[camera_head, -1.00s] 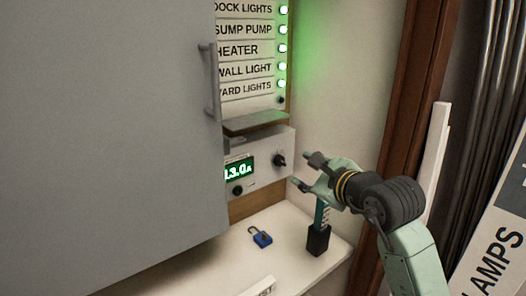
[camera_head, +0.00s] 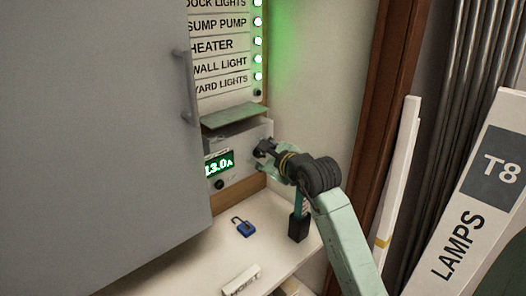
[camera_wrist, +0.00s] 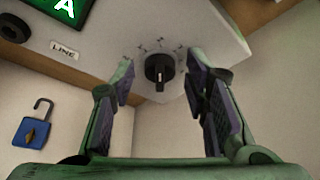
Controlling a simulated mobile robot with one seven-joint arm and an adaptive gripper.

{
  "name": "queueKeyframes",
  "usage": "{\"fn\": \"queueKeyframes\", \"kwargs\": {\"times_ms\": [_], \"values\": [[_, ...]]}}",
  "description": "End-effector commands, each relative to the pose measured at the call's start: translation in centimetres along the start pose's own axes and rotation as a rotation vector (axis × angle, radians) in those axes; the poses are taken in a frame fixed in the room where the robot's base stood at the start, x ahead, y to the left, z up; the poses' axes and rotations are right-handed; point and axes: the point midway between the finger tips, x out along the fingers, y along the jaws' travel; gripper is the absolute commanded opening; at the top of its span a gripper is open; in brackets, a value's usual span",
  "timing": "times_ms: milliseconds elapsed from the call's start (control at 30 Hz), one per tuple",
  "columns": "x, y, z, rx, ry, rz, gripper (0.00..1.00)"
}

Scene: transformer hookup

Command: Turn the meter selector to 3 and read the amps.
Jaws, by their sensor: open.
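The meter is a pale box (camera_head: 245,178) on the wall with a lit green display (camera_head: 219,164). The display appears to read 13.0 A, its first digit partly cut by the cabinet door. The black selector knob (camera_wrist: 159,70) sits on the meter's face with small marks around it, too small to read. My gripper (camera_wrist: 160,82) is open, its two fingers on either side of the knob with gaps on both sides. In the head view my gripper (camera_head: 265,152) is at the meter's right part and hides most of the knob.
A grey cabinet door (camera_head: 110,130) stands at the left. A blue padlock (camera_head: 244,227) and a black-based upright item (camera_head: 299,226) are on the white shelf (camera_head: 215,250). A labelled panel (camera_head: 234,60) with green lamps is above. A LAMPS carton (camera_head: 470,200) stands at right.

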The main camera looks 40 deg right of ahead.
Motion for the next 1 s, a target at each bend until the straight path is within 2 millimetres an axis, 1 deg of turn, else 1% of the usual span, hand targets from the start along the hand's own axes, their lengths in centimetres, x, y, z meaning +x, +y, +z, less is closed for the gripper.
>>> {"fn": "queueKeyframes", "kwargs": {"times_ms": [200, 833, 1000], "values": [[0.03, 0.02, 0.00, 0.000, 0.000, 0.000, 0.42], [0.00, -0.08, 0.05, -0.001, -0.001, -0.003, 0.00], [-0.01, -0.19, 0.05, -0.001, -0.002, -0.006, 0.00]]}}
